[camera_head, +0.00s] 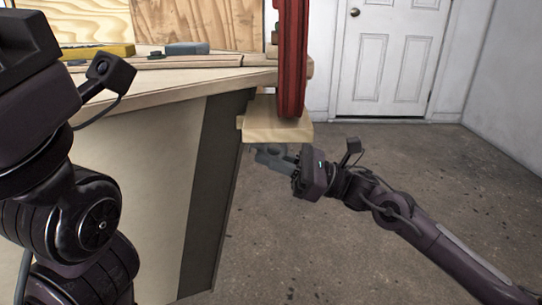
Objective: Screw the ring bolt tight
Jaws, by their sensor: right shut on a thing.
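My right gripper (268,160) is below a light plywood block (272,130) that juts from the bench's right edge. Its grey fingers are shut on a small grey thing, which I take to be the ring bolt (264,148), just under the block. The fingers and the block hide most of the bolt, so its thread and how far it is in cannot be seen. My left arm fills the left edge of the view, and its gripper fingers are not visible.
A wooden bench (190,82) with a dark side panel (215,180) fills the left and middle. A red upright part (291,60) rises above the block. A yellow tool (98,51) and a grey-blue object (187,48) lie on the bench. The concrete floor (400,160) at right is clear up to a white door (388,60).

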